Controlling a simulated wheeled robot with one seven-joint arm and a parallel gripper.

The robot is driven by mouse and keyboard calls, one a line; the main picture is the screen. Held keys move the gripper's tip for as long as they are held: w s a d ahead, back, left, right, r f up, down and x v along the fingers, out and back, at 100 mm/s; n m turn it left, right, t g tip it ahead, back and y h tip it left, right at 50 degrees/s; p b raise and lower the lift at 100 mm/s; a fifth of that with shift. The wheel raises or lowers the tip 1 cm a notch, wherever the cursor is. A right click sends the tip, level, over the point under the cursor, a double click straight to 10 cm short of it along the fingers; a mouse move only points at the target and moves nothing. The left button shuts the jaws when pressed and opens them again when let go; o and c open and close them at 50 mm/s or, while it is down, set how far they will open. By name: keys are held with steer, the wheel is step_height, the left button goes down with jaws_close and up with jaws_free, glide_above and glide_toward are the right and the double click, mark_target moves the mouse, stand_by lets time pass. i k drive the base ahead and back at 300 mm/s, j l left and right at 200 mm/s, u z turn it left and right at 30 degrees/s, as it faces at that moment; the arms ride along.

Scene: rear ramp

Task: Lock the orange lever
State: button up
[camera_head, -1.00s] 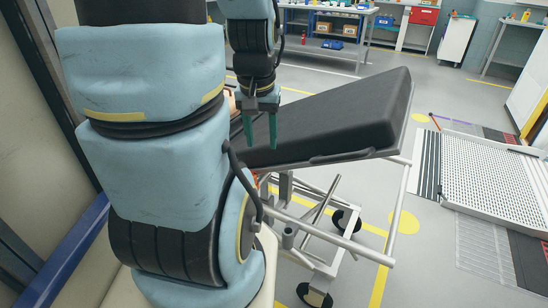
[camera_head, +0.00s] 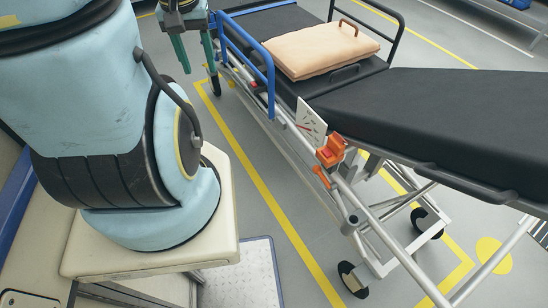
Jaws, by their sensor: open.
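The orange lever (camera_head: 322,177) is on the side rail of a wheeled stretcher (camera_head: 440,110), just below an orange block (camera_head: 331,152). A white card with red and dark marks (camera_head: 310,124) is beside the block. My gripper (camera_head: 197,60) is at the top left, with two green fingers apart and nothing between them. It is to the left of the stretcher's blue side rail and well away from the lever. Whether the lever is locked cannot be told.
A beige cushion (camera_head: 320,48) lies on the stretcher. The blue side rail (camera_head: 245,50) stands up between my gripper and the mattress. Black wheels (camera_head: 352,278) are under the frame. Grey floor with yellow lines (camera_head: 275,215) is clear left of the stretcher.

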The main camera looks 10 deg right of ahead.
mark_target(316, 169)
steer(key=k+u, duration=0.2)
steer(key=u, duration=0.2)
steer(key=k+u, duration=0.25)
steer(key=u, duration=0.2)
steer(key=k+u, duration=0.25)
steer(key=u, duration=0.15)
steer(key=k+j+u, duration=0.15)
steer(key=k+j, duration=0.35)
steer(key=k, duration=0.15)
